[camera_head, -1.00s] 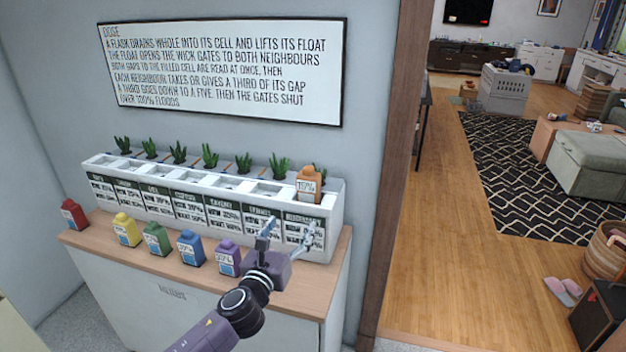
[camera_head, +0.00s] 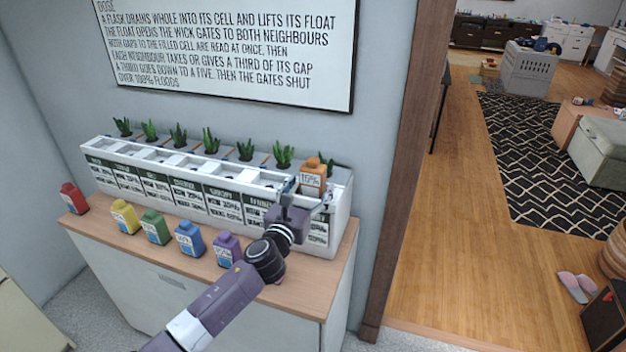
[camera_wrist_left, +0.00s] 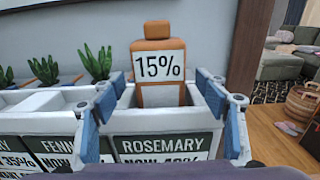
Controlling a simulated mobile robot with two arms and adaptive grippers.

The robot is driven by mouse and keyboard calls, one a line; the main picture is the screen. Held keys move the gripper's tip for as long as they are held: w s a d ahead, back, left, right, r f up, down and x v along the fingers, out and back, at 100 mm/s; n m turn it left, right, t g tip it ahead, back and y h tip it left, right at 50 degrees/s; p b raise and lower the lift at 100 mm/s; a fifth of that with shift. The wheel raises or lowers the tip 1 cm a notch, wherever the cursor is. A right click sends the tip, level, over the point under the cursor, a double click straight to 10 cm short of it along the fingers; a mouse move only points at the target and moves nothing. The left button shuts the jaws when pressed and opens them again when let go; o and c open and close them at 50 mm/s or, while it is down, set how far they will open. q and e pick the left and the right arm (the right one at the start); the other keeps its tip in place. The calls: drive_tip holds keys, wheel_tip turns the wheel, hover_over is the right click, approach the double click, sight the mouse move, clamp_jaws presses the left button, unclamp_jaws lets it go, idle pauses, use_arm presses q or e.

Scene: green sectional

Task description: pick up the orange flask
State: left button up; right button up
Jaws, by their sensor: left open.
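The orange flask (camera_head: 313,175) stands upright at the right end of the white planter box (camera_head: 150,185), over the cell labelled Rosemary. Its label reads 15%. My left gripper (camera_head: 306,190) is open in front of the flask, at about the height of its lower part. In the left wrist view the flask (camera_wrist_left: 158,60) stands centred between the two spread blue-padded fingers (camera_wrist_left: 165,105), apart from both. The flask's base is hidden by the box's front wall. My right gripper is in neither view.
Red (camera_head: 73,198), yellow (camera_head: 124,217), green (camera_head: 155,227), blue (camera_head: 189,239) and purple (camera_head: 227,249) flasks stand along the front of the wooden cabinet top (camera_head: 285,292). Several green plants line the box's back. A text board (camera_head: 230,45) hangs above. A wooden door post (camera_head: 405,170) is at right.

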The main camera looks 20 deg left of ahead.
use_arm(q)
drive_tip(key=shift+w, duration=1.45)
drive_tip(key=c, duration=1.4)
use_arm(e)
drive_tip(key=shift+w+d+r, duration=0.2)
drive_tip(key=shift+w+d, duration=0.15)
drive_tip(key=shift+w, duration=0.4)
